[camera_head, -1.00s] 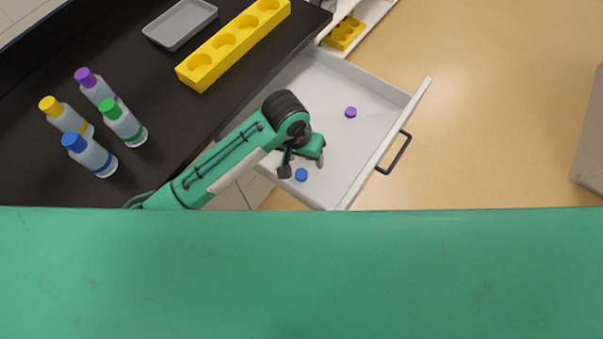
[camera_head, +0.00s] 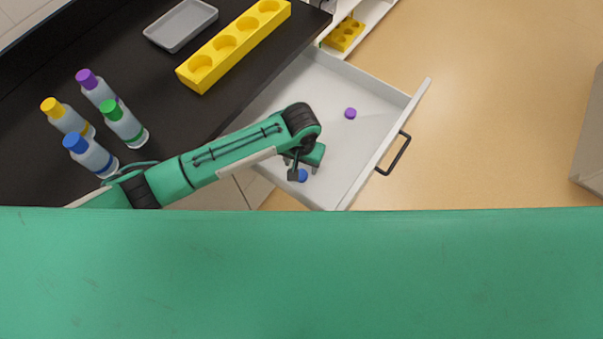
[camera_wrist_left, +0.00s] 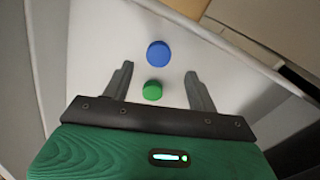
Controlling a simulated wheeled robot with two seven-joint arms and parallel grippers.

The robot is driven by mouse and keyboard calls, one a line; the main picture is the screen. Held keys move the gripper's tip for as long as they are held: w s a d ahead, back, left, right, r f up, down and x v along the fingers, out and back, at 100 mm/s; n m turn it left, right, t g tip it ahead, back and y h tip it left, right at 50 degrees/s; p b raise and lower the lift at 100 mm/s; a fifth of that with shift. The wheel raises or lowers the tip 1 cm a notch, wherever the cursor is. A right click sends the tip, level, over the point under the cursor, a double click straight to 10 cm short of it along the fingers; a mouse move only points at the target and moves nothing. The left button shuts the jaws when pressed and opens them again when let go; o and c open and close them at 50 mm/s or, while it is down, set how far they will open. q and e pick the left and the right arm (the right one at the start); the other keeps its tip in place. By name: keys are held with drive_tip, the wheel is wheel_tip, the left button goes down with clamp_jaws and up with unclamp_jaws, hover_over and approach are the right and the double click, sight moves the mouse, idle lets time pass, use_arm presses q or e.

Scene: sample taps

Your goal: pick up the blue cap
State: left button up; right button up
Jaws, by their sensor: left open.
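The loose blue cap (camera_head: 303,175) lies on the floor of the open white drawer (camera_head: 375,95), near its front corner and partly hidden by my gripper in the head view. In the left wrist view the blue cap (camera_wrist_left: 159,53) shows whole, just beyond the fingertips. A green cap (camera_wrist_left: 152,90) lies nearer, between the two fingers in that view; the head view does not show it. My left gripper (camera_wrist_left: 159,71) is open, with nothing held; in the head view the gripper (camera_head: 304,170) is over the drawer. My right gripper is not in view.
A purple cap (camera_head: 350,113) lies farther back in the drawer. On the black counter (camera_head: 180,110) stand several capped bottles (camera_head: 95,155), a grey tray (camera_head: 180,25) and a yellow holder (camera_head: 232,45).

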sight(302, 174)
use_arm(q)
drive_tip(key=shift+d+f+p, duration=0.1)
drive_tip(key=shift+f+p, duration=0.5)
drive_tip(key=shift+f, duration=2)
drive_tip(key=c, duration=1.1)
